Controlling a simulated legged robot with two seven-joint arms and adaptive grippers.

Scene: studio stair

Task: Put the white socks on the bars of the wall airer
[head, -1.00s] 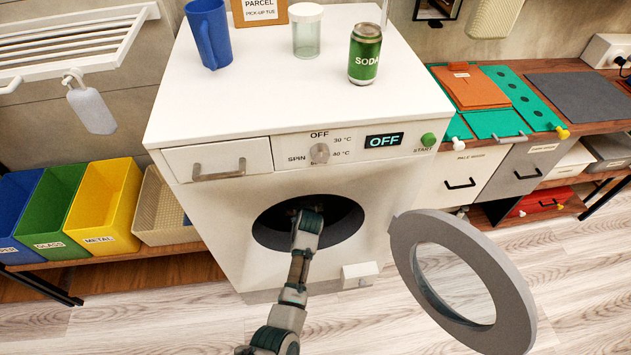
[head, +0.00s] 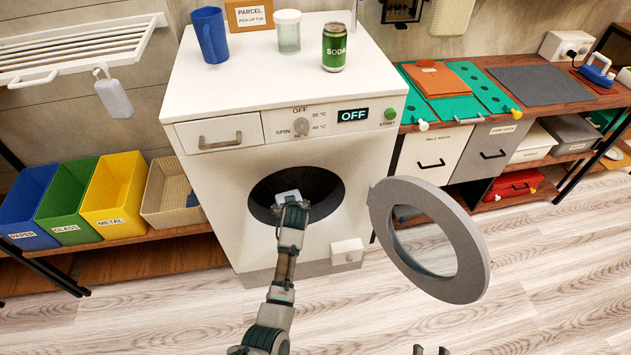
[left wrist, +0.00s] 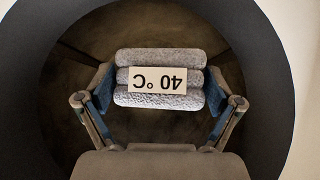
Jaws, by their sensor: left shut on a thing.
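My left gripper (left wrist: 158,105) is at the mouth of the washing machine (head: 215,185), with its fingers on either side of a light grey-white rolled sock bundle (left wrist: 160,56) and shut on it. The bundle carries a "40 °C" label, upside down in the left wrist view. In the head view the bundle (head: 289,196) shows as a small pale patch above my left wrist, which hides the fingers. The white wall airer (head: 75,46) is on the wall at upper left. Only the two separated tips of my right gripper (head: 431,350) show at the bottom edge, open with nothing between them.
The round machine door (head: 472,240) stands open to the right. A blue jug (head: 210,36), a jar (head: 288,33) and a soda can (head: 335,47) stand on top. A white bottle (head: 114,98) hangs below the airer. Colored bins (head: 113,195) fill the left shelf.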

